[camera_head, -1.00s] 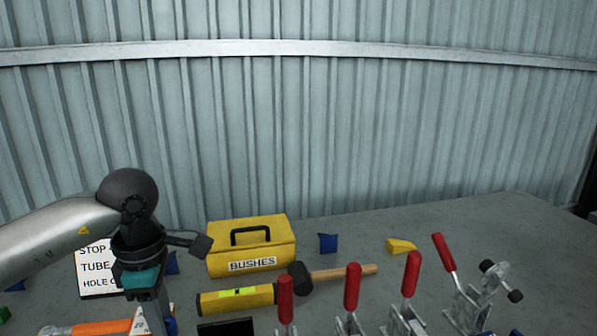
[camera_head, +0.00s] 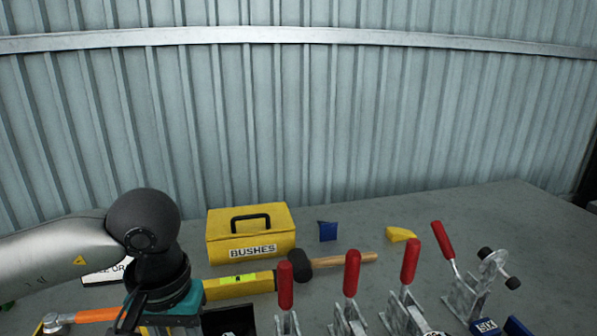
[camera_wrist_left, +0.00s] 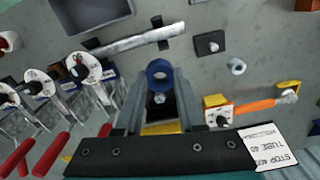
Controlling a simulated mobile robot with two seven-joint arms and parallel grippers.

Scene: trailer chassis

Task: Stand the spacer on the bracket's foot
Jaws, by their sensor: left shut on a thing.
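My left gripper (camera_wrist_left: 159,84) is shut on a blue ring-shaped piece with a hole through it (camera_wrist_left: 158,67), which looks like the spacer, at its fingertips in the left wrist view. In the head view the teal-collared left wrist (camera_head: 172,302) is low on the left, and its fingertips are out of the picture. A dark square plate with a small raised part (camera_wrist_left: 208,43) lies on the bench ahead in the wrist view; I cannot tell whether it is the bracket. My right gripper is not in view.
Toggle clamps with red handles (camera_head: 352,275) stand at the right. A yellow BUSHES box (camera_head: 250,238), a yellow level (camera_head: 240,285) and a mallet (camera_head: 345,259) lie behind. A pale tube (camera_wrist_left: 145,38), a white ring (camera_wrist_left: 237,66) and an orange-handled tool (camera_wrist_left: 255,106) lie nearby.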

